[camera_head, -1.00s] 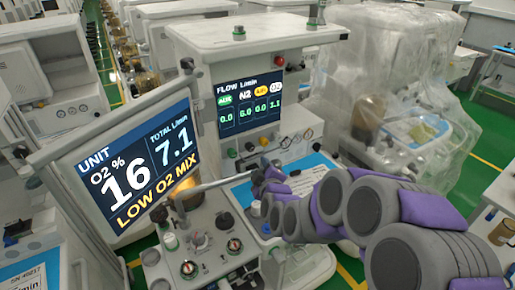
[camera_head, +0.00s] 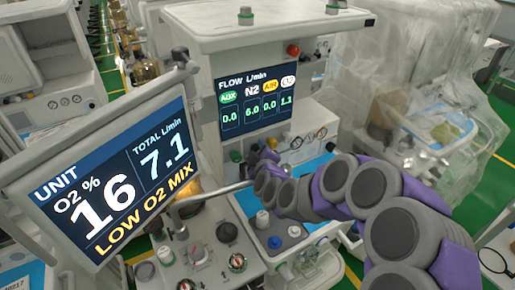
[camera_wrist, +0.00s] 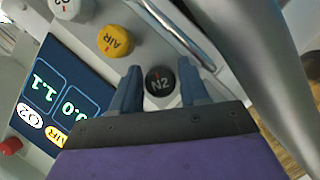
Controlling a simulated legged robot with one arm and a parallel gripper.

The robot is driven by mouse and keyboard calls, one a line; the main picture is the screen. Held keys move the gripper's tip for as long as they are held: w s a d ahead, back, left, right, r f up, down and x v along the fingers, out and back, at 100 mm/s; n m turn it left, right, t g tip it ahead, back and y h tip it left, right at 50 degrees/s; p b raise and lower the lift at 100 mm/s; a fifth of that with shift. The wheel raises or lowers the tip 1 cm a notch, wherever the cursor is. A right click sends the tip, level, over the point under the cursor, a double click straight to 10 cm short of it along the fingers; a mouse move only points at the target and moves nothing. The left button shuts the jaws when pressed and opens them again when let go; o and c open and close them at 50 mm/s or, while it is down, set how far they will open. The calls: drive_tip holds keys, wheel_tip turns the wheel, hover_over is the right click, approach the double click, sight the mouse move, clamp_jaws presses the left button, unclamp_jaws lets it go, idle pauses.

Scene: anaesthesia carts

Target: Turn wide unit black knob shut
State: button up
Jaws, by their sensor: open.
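The black knob marked N2 (camera_wrist: 160,82) sits between the two fingers of my gripper (camera_wrist: 158,74) in the wrist view. The fingers are open, one on each side, with a visible gap to the knob. In the head view my gripper (camera_head: 267,157) is at the knob row below the flow screen (camera_head: 258,101), and my arm comes in from the right. The flow screen reads N2 6.0. The tilted unit screen (camera_head: 115,180) reads O2 16 %, total 7.1 L/min and LOW O2 MIX.
A yellow AIR knob (camera_wrist: 115,41) and a white O2 knob (camera_wrist: 66,8) are close to the black one. A green knob (camera_head: 235,156) is at the row's left. A metal rail runs beside the knobs. A plastic-covered cart (camera_head: 420,95) stands at the right.

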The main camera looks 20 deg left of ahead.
drive_tip(key=shift+a, duration=0.2)
drive_tip(key=shift+d, duration=0.15)
drive_tip(key=c, duration=0.8)
drive_tip(key=shift+o, duration=0.2)
drive_tip(key=shift+m, duration=0.3)
drive_tip(key=shift+f+m+g, duration=0.1)
drive_tip(key=shift+m+g, duration=0.5)
drive_tip(key=shift+m, duration=0.1)
drive_tip(key=m+g+y, duration=0.1)
drive_tip(key=m, duration=0.2)
drive_tip(key=shift+g, duration=0.4)
drive_tip(key=shift+m+g+y, duration=0.9)
drive_tip(key=shift+m, duration=0.9)
